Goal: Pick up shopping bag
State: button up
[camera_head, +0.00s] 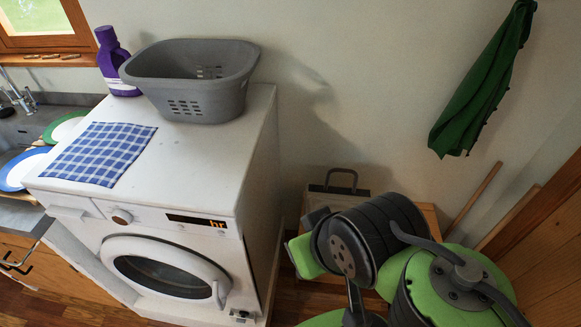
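What looks like the shopping bag (329,202) stands against the wall, just right of the washing machine. It has a pale grey-beige body, a dark top edge and a dark looped handle standing up. It appears to be on or behind a low wooden surface (429,213). My own green and black arm links cover its lower right part and much of that surface. My gripper's fingers do not show in this view, so I cannot see whether they are open.
A white washing machine (259,152) fills the middle left, with a grey basket (215,97), purple bottle (112,62) and blue checked cloth (100,153) on top. A green cloth (481,88) hangs on the wall. Wooden sticks (474,198) lean at right. A narrow floor gap separates machine and wooden surface.

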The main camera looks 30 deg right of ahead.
aim_at(317, 195)
jog(key=z, duration=1.1)
